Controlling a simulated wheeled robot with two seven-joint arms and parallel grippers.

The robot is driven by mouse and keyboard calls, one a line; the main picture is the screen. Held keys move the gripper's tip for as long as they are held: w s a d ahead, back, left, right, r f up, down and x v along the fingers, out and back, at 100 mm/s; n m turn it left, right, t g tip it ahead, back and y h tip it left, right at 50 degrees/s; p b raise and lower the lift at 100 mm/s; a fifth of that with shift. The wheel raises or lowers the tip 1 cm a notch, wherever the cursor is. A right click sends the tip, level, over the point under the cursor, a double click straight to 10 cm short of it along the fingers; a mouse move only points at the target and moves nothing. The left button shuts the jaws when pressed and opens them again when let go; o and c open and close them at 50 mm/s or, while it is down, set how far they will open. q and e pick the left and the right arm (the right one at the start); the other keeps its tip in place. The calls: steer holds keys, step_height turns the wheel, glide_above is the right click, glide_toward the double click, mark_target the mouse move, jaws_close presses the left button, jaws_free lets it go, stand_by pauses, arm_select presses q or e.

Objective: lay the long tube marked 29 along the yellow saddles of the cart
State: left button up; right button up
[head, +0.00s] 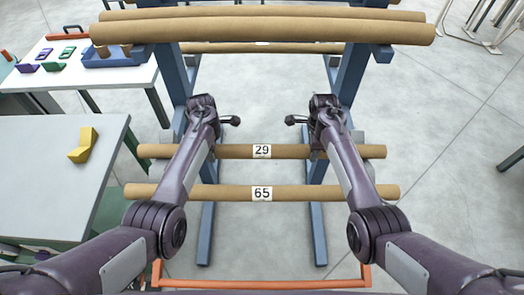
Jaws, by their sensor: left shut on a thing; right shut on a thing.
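The long brown tube marked 29 (262,151) lies crosswise in front of the blue rack, level in the picture. My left gripper (211,148) is shut on it left of the label. My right gripper (317,147) is shut on it right of the label. The fingers are mostly hidden behind my wrists, and the tube ends stick out past both arms. A second tube, marked 65 (262,193), lies parallel and nearer to me, apart from tube 29. I cannot make out the cart's yellow saddles in this view.
The blue rack (352,75) carries more brown tubes (270,31) across its top. A grey-white table (40,190) with a yellow angled block (84,146) stands left; a white table (120,77) is behind it. An orange-red bar (265,284) runs low in front.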

arm_select(q)
steer(key=shift+r, duration=0.15)
arm_select(e)
steer(key=shift+r, duration=0.1)
